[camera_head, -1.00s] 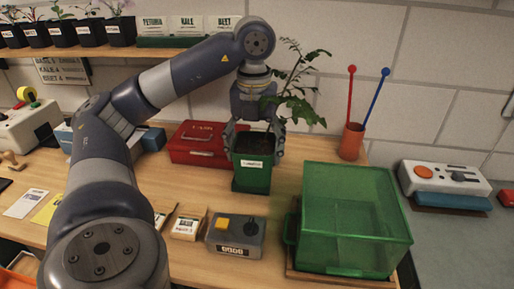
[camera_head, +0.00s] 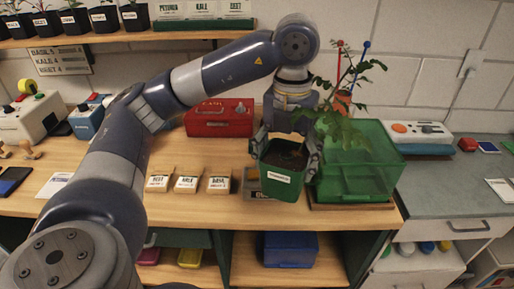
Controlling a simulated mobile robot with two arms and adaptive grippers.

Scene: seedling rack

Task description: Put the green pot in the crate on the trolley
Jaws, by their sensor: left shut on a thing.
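The green pot (camera_head: 282,184) holds dark soil and a leafy seedling (camera_head: 345,90), and has a white label on its front. My left gripper (camera_head: 284,153) is shut on it, one finger on each side near the rim. The pot is held up in front of the bench, tilted slightly, and hides part of a grey device with a dark display. I see no trolley and no crate on one in this view. My right gripper is not in view.
A green see-through box (camera_head: 365,182) stands on the bench just right of the pot, with leaves overlapping it. A red case (camera_head: 220,120) stands behind left. Small labelled packets (camera_head: 187,184) lie left of the pot. A grey counter (camera_head: 450,185) is at right.

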